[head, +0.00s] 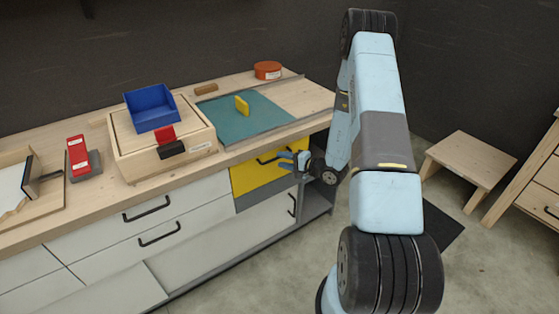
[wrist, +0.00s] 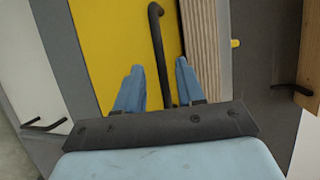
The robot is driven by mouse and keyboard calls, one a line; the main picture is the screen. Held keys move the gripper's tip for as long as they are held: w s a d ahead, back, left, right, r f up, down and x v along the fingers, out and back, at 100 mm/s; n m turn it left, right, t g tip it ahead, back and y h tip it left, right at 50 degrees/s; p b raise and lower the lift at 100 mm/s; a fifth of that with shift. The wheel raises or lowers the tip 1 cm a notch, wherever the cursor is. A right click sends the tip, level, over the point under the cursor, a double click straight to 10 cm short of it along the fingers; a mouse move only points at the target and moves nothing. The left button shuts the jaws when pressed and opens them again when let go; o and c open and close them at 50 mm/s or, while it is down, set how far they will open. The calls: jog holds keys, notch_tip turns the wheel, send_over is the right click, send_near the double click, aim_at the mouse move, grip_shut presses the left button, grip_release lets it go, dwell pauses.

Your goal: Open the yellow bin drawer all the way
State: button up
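The yellow bin drawer (head: 250,178) is in the bench front below the wooden top, and its front looks flush with the bench. Its yellow face (wrist: 105,45) fills the upper middle of the wrist view. A black bar handle (wrist: 158,45) crosses that face. My gripper (head: 290,160) is in front of the drawer at the handle's right part. In the wrist view my gripper (wrist: 159,68) has its two blue fingers apart, one on each side of the handle, with gaps visible. Whether the fingertips reach past the bar is hard to tell.
White drawers (head: 150,210) with black handles lie left of the yellow one. On the bench top (head: 80,210) are a wooden box with a blue bin (head: 151,108), a teal mat (head: 225,128) with a yellow piece, and a red round tin (head: 267,70). A stool (head: 470,155) stands right.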

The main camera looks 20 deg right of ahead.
jog(key=shift+x, duration=0.95)
jog(key=shift+c, duration=0.5)
grip_shut()
